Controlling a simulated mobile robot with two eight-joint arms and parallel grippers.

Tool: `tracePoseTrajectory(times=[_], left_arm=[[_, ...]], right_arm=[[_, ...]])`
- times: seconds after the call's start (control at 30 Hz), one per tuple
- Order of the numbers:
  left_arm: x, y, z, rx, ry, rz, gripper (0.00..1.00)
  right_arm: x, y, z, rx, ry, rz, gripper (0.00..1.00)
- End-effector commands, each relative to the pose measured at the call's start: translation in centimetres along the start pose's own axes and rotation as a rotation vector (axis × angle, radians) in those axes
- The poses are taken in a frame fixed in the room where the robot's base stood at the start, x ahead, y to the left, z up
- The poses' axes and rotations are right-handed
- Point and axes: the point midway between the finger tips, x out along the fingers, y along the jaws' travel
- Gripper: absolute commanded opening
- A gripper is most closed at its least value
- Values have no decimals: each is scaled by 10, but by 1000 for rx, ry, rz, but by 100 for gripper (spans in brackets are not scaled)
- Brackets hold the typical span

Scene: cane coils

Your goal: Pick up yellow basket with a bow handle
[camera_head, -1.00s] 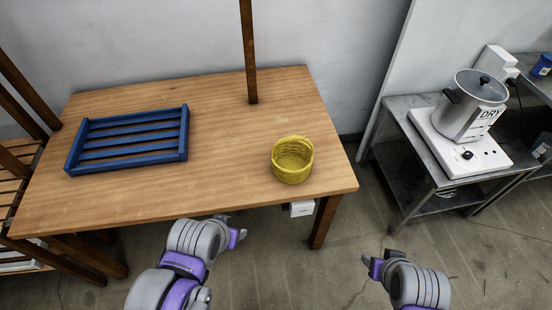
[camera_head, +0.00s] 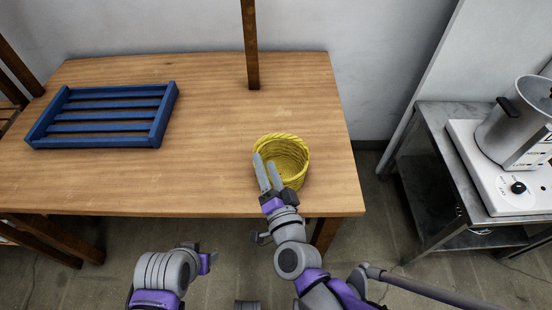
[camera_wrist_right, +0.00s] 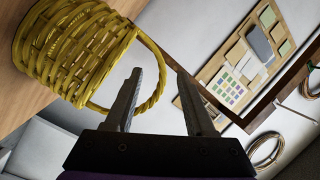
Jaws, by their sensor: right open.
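The yellow woven basket (camera_head: 294,152) stands upright near the front right of the wooden table. My right gripper (camera_head: 266,160) is open, its two fingers overlapping the basket's left front side in the head view. In the right wrist view the basket (camera_wrist_right: 72,48) is at the upper left. Its bow handle (camera_wrist_right: 157,90) curves through the gap between the open fingers of the gripper (camera_wrist_right: 160,75) there. I cannot tell whether they touch it. My left gripper (camera_head: 206,262) is low, in front of the table edge and away from the basket; its jaw state is unclear.
A blue slatted crate (camera_head: 168,116) lies on the left of the wooden table (camera_head: 215,150). A wooden post (camera_head: 250,45) rises at the back. A metal side table (camera_head: 438,150) with a hotplate and pot (camera_head: 515,128) stands right. The middle table surface is clear.

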Motion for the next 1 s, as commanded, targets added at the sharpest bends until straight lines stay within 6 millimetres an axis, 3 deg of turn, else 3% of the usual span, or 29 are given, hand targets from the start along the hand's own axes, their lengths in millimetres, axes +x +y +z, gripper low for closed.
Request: tracePoseTrajectory(times=[0.8,1.0], left_arm=[[16,0,6,0,-6,0,55],[17,0,6,0,-6,0,55]], right_arm=[[102,-1,-13,12,15,0,55],[108,-2,-13,14,15,0,55]])
